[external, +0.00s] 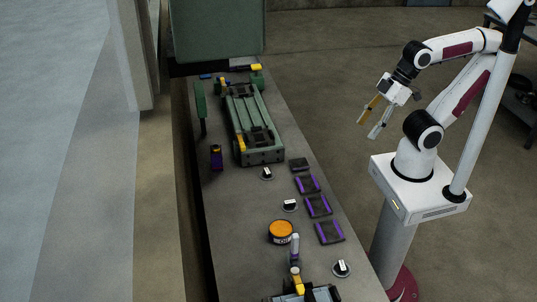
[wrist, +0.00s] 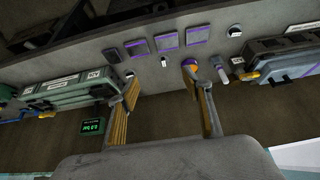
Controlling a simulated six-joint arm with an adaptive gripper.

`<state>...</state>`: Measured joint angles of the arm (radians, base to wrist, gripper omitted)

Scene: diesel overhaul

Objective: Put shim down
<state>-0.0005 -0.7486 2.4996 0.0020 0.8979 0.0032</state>
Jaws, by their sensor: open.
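My gripper (external: 371,122) is raised to the right of the bench, with its fingers spread apart and nothing visible between them. In the wrist view its two fingers (wrist: 166,102) are wide apart, with the bench beyond them. I cannot tell for sure which small part is the shim. Three dark square trays with purple edges lie in a row on the bench: a far one (external: 307,184), a middle one (external: 318,206) and a near one (external: 330,232). A small dark block (external: 299,165) lies just beyond the far tray. The gripper touches none of these.
A green engine block (external: 255,122) lies on the far part of the bench. An orange-topped can (external: 281,231) stands left of the near tray. Small white-topped round pieces (external: 290,205) sit nearby. Another assembly (external: 303,292) fills the near end.

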